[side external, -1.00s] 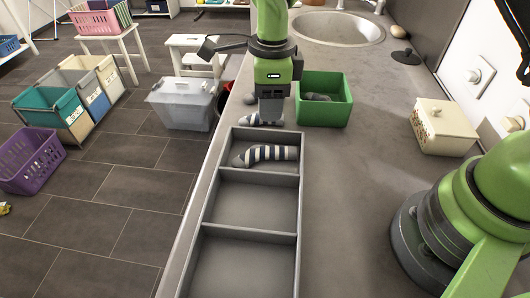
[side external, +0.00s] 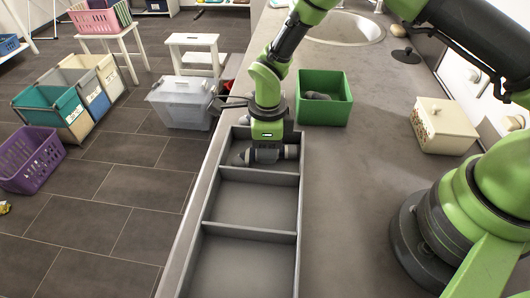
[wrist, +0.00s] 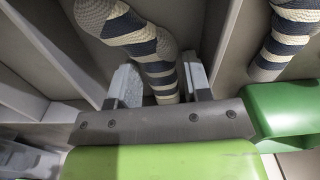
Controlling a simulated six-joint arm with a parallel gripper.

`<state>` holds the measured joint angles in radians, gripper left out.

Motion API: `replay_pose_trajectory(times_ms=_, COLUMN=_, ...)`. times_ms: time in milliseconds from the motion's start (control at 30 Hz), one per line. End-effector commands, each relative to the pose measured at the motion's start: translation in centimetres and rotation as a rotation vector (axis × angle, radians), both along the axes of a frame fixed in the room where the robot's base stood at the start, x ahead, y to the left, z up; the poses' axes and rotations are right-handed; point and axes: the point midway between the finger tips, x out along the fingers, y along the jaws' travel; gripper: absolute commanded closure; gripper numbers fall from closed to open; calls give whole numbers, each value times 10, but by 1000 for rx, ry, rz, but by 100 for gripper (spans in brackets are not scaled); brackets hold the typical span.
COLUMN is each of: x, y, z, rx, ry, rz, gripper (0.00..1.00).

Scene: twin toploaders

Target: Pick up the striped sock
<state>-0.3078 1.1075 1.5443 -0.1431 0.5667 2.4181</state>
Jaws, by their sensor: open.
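The striped sock (side external: 241,158), dark blue and cream with grey ends, lies in the far compartment of the grey tray (side external: 263,232). In the wrist view the sock (wrist: 150,50) runs up between my two fingers. My gripper (side external: 265,156) is down over that compartment and hides the middle of the sock in the side view. In the wrist view my gripper (wrist: 161,84) is open, with a finger on each side of the sock. I cannot tell whether either finger touches it. A second striped sock (wrist: 285,40) shows at the right, beyond a tray wall.
The tray's middle and near compartments are empty. A green box (side external: 324,110) with something grey inside stands behind the tray at the right. A cream lidded box (side external: 443,128) stands farther right.

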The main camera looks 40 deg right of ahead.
Motion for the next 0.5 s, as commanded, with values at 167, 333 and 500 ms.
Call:
replay_pose_trajectory(times_ms=167, x=0, y=0, z=0, rx=0, ry=0, rz=0, gripper=60)
replay_pose_trajectory(times_ms=333, x=0, y=0, z=0, rx=0, ry=0, rz=1, gripper=91)
replay_pose_trajectory(times_ms=500, x=0, y=0, z=1, rx=0, ry=0, rz=1, gripper=91)
